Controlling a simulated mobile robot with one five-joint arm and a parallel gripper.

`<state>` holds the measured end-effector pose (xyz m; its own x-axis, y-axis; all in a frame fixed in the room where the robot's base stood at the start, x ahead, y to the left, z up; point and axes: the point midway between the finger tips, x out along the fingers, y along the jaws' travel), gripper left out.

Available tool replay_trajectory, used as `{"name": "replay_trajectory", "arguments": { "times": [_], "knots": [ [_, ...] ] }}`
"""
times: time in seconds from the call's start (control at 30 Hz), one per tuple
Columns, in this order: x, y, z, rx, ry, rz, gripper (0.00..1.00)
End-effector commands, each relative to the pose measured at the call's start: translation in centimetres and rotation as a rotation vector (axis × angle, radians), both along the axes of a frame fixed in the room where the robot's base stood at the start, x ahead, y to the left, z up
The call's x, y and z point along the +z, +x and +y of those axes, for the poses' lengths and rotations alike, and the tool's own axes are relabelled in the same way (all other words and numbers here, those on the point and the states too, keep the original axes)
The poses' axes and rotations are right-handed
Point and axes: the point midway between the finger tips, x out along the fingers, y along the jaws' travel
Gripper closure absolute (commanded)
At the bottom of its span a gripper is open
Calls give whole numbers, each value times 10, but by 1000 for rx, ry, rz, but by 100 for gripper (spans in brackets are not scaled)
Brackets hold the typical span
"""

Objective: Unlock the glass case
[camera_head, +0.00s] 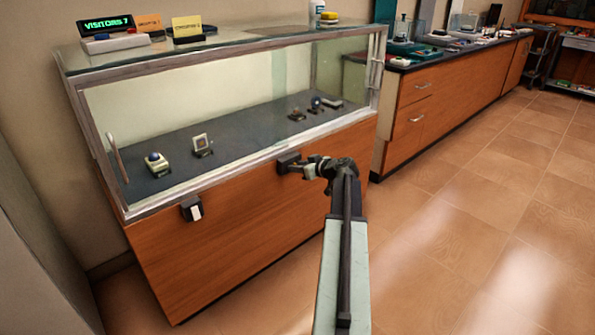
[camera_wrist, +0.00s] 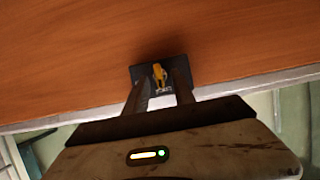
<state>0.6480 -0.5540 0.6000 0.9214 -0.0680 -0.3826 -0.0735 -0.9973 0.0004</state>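The glass case (camera_head: 215,225) has a wood-panelled base, a metal frame and glass panes. A dark lock plate (camera_head: 287,161) sits on the wood just below the front glass. In the wrist view the lock plate (camera_wrist: 137,72) carries a small yellow key-like piece (camera_wrist: 159,75) and small pale lettering that I cannot read clearly. My gripper (camera_head: 302,164) reaches this plate from the right. In the wrist view its two fingers (camera_wrist: 161,88) are apart, one on each side of the yellow piece, with visible gaps. I cannot tell whether the tips touch the plate.
A black-and-white box (camera_head: 192,210) is on the case front at left. Small exhibits (camera_head: 155,165) stand inside. A lit visitor sign (camera_head: 107,26) and cards (camera_head: 187,30) are on top. A wooden counter (camera_head: 430,105) runs behind at right. Tiled floor (camera_head: 480,220) is clear at right.

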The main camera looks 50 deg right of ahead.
Motion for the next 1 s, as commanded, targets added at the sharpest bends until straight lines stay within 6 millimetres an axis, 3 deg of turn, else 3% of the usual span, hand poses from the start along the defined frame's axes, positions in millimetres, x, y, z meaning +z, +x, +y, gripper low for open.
{"name": "replay_trajectory", "arguments": {
  "times": [0.13, 0.27, 0.43, 0.67, 1.0],
  "knots": [
    [1, 0, 0, 0, 0, 0, 69],
    [1, 0, 1, 0, 0, 0, 100],
    [1, 1, 8, 3, 0, 0, 100],
    [0, 2, 2, 4, 27, -2, 100],
    [-2, 2, -3, 5, 225, -17, 100]
  ]
}}
